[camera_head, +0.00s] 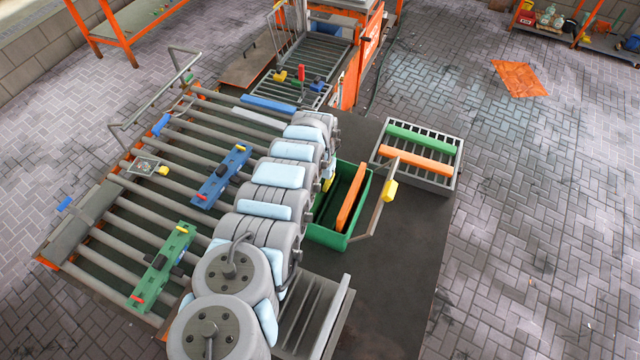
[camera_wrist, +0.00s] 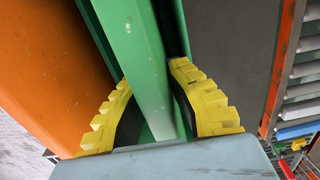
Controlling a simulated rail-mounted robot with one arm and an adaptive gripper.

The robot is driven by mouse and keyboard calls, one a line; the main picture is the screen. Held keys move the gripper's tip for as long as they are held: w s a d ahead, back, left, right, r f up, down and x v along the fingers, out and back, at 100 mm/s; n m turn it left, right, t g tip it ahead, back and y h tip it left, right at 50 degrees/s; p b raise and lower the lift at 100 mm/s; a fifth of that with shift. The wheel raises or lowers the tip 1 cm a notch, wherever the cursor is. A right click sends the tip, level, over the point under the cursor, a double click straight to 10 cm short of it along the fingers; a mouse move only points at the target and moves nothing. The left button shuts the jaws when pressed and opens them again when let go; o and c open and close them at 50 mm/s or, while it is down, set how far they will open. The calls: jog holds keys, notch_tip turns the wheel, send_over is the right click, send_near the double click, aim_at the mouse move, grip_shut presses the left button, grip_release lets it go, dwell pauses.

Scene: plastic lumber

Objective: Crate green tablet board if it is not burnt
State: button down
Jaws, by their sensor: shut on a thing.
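My gripper (camera_wrist: 150,105) has yellow padded fingers closed on a long plain green board (camera_wrist: 143,45) in the wrist view. The visible part has small pale specks and no dark burn mark. In the head view, the yellow fingers (camera_head: 327,184) show at the left side of the green crate (camera_head: 342,241); my arm hides the held board there. An orange board (camera_head: 351,195) leans inside the crate, and an orange face (camera_wrist: 50,70) fills the left of the wrist view. Whether the held board touches the crate is unclear.
A grey slatted rack (camera_head: 440,182) right of the crate holds a green board (camera_head: 425,138) and an orange board (camera_head: 415,158). A bent bar with a yellow grip (camera_head: 390,190) stands beside the crate. The roller conveyor (camera_head: 130,205) carries blue and green fixtures. Dark tabletop (camera_head: 400,265) is clear.

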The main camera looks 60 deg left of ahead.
jog(key=shift+f, duration=0.3)
jog(key=c, duration=1.2)
grip_release()
jog(key=shift+o, duration=0.2)
jog(key=shift+r, duration=0.1)
jog(key=shift+a+r, duration=0.1)
jog(key=shift+r, duration=0.3)
jog(key=shift+w+r, duration=0.1)
jog(key=shift+r, duration=5.45)
